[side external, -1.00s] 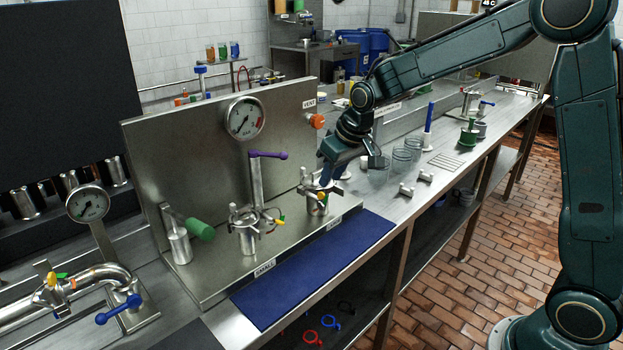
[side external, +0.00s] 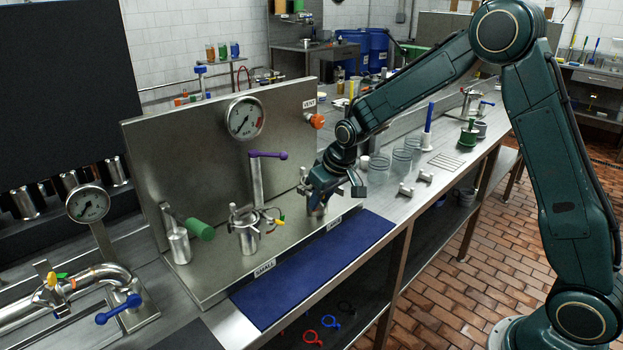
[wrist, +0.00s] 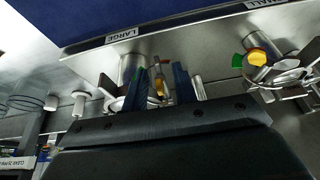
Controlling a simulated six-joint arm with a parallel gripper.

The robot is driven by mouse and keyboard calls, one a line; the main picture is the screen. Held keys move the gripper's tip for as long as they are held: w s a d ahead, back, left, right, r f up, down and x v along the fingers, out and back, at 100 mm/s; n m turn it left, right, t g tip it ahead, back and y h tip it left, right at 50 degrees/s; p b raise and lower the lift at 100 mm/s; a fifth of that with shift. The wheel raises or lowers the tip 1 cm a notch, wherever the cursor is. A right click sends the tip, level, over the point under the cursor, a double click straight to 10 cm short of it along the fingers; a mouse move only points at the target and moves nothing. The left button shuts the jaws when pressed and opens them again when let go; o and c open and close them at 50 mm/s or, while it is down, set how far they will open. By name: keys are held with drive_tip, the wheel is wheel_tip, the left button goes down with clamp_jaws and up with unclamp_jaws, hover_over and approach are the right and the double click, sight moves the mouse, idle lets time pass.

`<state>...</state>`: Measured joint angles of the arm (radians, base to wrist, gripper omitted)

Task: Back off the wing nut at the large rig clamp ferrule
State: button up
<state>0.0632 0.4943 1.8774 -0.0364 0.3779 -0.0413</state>
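The large rig's steel ferrule (side external: 317,211) stands by the LARGE label on the panel base in the side view, its top hidden behind my gripper (side external: 320,190). In the wrist view the steel body of the large ferrule (wrist: 128,72) shows beside my fingers (wrist: 162,83). The two dark blue fingers are spread apart.
The small rig ferrule (side external: 246,236) with its yellow and green parts stands left of the large one. A purple-handled valve (side external: 268,155), a green-handled one (side external: 200,229) and a pressure gauge (side external: 243,118) are nearby. Clear jars (side external: 379,168) stand to the right. The blue mat (side external: 310,270) is bare.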

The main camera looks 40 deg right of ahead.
drive_tip(key=shift+c, duration=0.5)
clamp_jaws()
drive_tip(key=shift+d+y, duration=0.1)
drive_tip(key=shift+y, duration=0.5)
drive_tip(key=m+y, duration=0.1)
drive_tip(key=y, duration=0.5)
drive_tip(key=d+m+y, duration=0.1)
drive_tip(key=y, duration=0.3)
drive_tip(key=shift+f+m+t, duration=0.25)
drive_tip(key=shift+m+t, duration=0.05)
drive_tip(key=shift+t, duration=0.1)
